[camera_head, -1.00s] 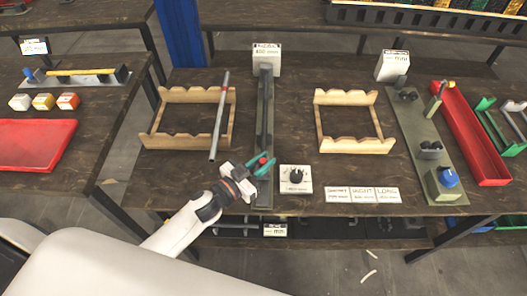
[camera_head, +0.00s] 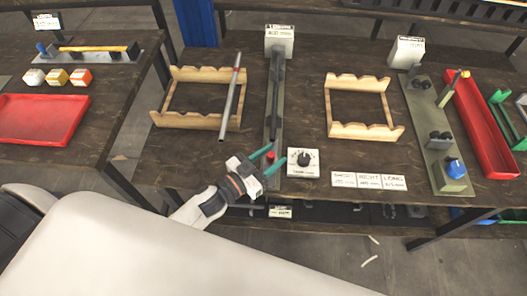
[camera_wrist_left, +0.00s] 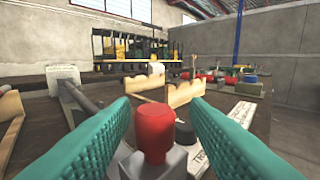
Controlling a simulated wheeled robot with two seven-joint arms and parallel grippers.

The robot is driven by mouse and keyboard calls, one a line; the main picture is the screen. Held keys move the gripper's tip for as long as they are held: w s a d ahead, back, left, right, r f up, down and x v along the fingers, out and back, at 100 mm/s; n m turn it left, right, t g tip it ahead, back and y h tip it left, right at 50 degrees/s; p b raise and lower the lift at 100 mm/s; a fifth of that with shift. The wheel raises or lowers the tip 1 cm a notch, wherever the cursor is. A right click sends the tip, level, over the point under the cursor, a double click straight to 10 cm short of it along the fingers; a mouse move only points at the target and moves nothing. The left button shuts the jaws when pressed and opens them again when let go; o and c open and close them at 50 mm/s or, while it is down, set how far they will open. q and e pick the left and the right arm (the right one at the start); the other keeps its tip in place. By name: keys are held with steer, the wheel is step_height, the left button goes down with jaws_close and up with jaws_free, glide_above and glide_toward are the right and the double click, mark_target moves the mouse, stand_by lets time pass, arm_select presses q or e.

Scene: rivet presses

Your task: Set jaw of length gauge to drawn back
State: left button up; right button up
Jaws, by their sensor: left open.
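The length gauge is a long narrow dark rail (camera_head: 277,95) on the table, running from front to back. A red knob (camera_head: 271,155) sits near its front end, on what looks like the jaw's grey block (camera_wrist_left: 172,161). My left gripper (camera_head: 270,160) is at this knob, with its teal fingers apart. In the left wrist view the red knob (camera_wrist_left: 154,131) stands upright between the two open fingers, with a visible gap on each side. The rest of the jaw is partly hidden by the fingers. My right gripper is not in view.
A white display box (camera_head: 279,41) stands at the rail's far end. A white dial box (camera_head: 304,162) is close on the right. Wooden racks flank the rail: the left one (camera_head: 167,97) carries a grey rod (camera_head: 231,104); the right one (camera_head: 328,108) is empty.

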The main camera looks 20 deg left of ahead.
arm_select(q)
steer(key=b+v, duration=0.2)
steer(key=v, duration=1)
